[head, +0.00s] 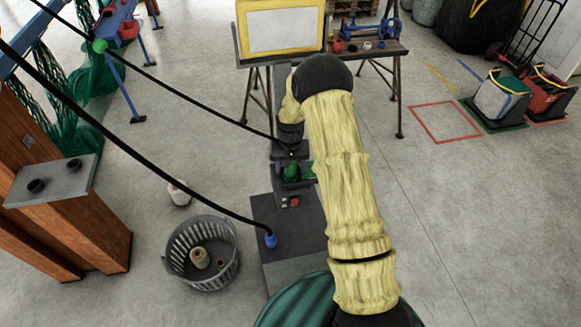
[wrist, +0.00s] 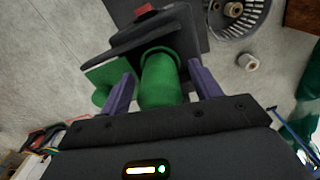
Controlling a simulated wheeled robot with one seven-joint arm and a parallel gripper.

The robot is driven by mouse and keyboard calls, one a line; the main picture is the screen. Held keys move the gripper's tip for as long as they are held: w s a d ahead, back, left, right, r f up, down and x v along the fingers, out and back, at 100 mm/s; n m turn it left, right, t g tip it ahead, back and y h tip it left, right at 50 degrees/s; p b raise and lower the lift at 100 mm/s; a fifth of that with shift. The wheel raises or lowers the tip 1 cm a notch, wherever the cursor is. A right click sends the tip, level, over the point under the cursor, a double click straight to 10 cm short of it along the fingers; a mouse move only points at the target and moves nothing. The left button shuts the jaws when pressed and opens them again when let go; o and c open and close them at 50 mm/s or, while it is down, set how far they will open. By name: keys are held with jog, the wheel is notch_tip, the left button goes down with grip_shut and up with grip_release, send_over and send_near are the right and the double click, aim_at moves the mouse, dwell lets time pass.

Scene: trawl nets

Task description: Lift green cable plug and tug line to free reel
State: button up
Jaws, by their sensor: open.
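The green cable plug (wrist: 160,80) is a green cylinder in the wrist view, in front of a dark stepped housing. In the head view it is a small green shape (head: 291,172) partly hidden below my wrist. My gripper (wrist: 161,72) is open, with one purple finger on each side of the plug; I cannot tell whether they touch it. A thin black line (head: 190,95) runs from the upper left to the area by my wrist. I cannot make out the reel.
A thicker black cable ends in a blue plug (head: 270,239) on the dark cabinet (head: 285,215). A grey basket (head: 202,284) with spools stands left of it. A wooden post (head: 75,225) is at far left, a workbench (head: 370,48) at the back.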

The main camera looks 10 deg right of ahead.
jog(key=c, duration=1.4)
jog(key=shift+o, duration=0.2)
jog(key=shift+w+r+b, duration=0.1)
jog(key=shift+r+b, duration=0.25)
jog(key=shift+r, duration=0.2)
notch_tip(320, 180, up, 9)
jog(key=b, duration=0.3)
